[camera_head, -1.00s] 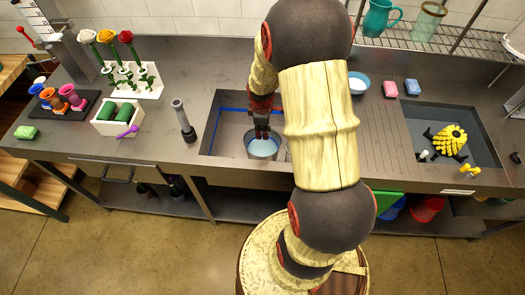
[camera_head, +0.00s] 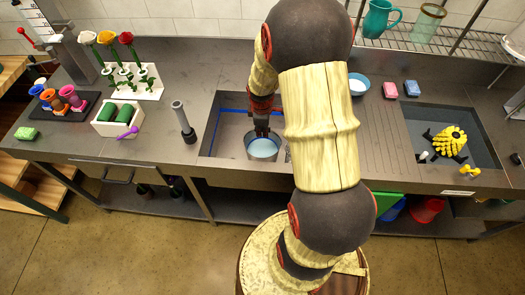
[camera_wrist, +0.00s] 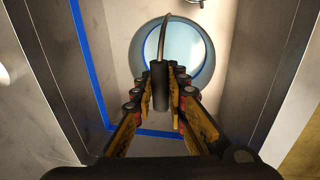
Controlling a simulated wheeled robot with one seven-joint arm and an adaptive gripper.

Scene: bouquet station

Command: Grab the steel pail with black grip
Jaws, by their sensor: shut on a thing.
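The steel pail (camera_head: 262,148) stands in the left sink basin, with pale blue water or a pale blue inside showing. In the wrist view the pail (camera_wrist: 206,72) lies beyond my fingertips, and its thin handle arches up to a black grip (camera_wrist: 159,76). My gripper (camera_head: 261,126) is above the pail. In the wrist view my gripper (camera_wrist: 161,88) is shut on the black grip, one finger on each side. Whether the pail's base touches the basin floor cannot be told.
The sink basin (camera_head: 215,139) has walls close around the pail and a blue line along its inside. A dark upright cylinder (camera_head: 186,128) stands left of the basin. A ribbed drainboard (camera_head: 385,125) lies to the right, mostly clear. A blue bowl (camera_head: 358,84) sits behind it.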

